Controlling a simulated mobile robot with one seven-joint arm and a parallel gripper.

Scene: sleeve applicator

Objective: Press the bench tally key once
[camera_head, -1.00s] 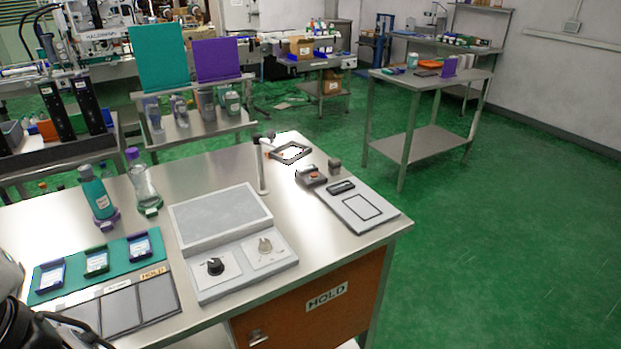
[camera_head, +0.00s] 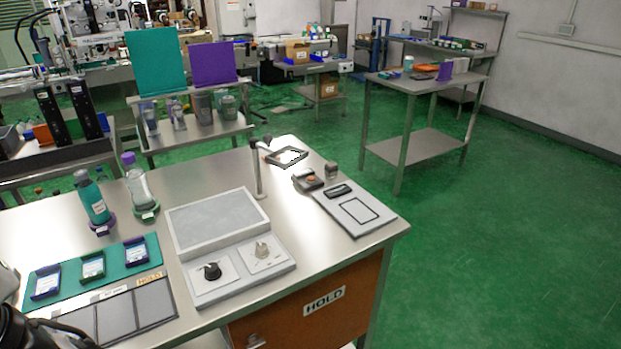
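Part of my dark arm shows at the bottom left corner, far across the bench from the orange key. My gripper's fingers are not visible.
A grey console with two knobs (camera_head: 228,244) fills the bench middle. A pale board (camera_head: 355,212) lies right of it, and a thin post (camera_head: 257,172) stands behind. Two bottles (camera_head: 93,199) (camera_head: 138,183) and a teal tray mat (camera_head: 118,262) are at left.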

